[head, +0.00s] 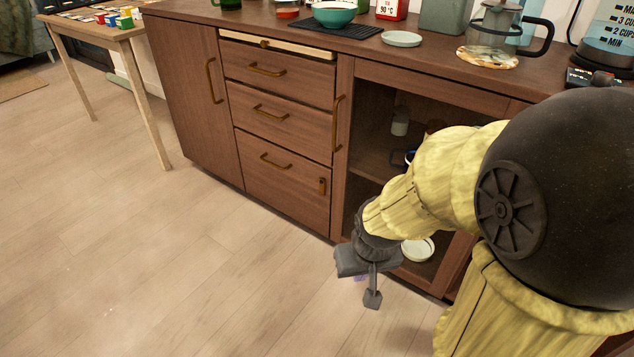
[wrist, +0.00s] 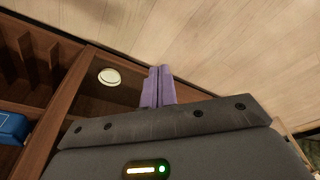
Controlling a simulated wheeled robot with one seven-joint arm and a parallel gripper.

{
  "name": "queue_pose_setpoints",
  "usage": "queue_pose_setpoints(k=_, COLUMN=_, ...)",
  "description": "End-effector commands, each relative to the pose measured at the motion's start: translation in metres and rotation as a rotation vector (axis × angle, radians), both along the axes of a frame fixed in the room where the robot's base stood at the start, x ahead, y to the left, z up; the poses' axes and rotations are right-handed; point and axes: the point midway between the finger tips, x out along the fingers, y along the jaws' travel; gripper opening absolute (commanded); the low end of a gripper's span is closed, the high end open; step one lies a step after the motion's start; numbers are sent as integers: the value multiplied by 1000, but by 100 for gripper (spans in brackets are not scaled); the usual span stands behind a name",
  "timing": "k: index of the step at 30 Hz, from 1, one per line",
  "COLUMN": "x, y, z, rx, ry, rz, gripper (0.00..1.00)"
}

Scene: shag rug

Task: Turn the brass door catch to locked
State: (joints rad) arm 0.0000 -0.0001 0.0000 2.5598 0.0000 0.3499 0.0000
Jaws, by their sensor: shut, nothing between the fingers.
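The brass catch (head: 322,186) is a small piece near the right edge of the bottom drawer front in the head view, beside the glass-fronted cabinet bay. Its exact turn is too small to tell. My gripper (head: 362,279) is low in front of the cabinet bay, down and to the right of the catch and apart from it. In the wrist view my gripper (wrist: 158,72) has its two purple fingers together, with nothing between them. The catch cannot be made out in the wrist view.
The wooden cabinet (head: 190,90) has bar handles (head: 267,70) sticking out. A white dish (head: 418,249) sits low in the bay. A bowl (head: 334,14), plate (head: 402,39) and coffee press (head: 492,30) stand on top. The floor (head: 170,260) at left is clear.

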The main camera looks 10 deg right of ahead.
Motion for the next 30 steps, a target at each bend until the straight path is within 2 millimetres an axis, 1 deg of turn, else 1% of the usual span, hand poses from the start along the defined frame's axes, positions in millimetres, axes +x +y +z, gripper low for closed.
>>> queue_pose_setpoints(k=1, x=0, y=0, z=28, rx=0, ry=0, rz=0, gripper=0)
queue_pose_setpoints(k=9, x=0, y=0, z=97, rx=0, ry=0, rz=0, gripper=0)
queue_pose_setpoints(k=12, x=0, y=0, z=116, rx=0, ry=0, rz=0, gripper=0)
queue_pose_setpoints(k=16, x=0, y=0, z=127, rx=0, ry=0, rz=0, gripper=0)
queue_pose_setpoints(k=25, x=0, y=0, z=125, rx=0, ry=1, rz=0, gripper=0)
queue_pose_setpoints(k=26, x=0, y=0, z=125, rx=0, ry=1, rz=0, gripper=4)
queue_pose_setpoints(k=30, x=0, y=0, z=125, rx=0, ry=1, rz=0, gripper=31)
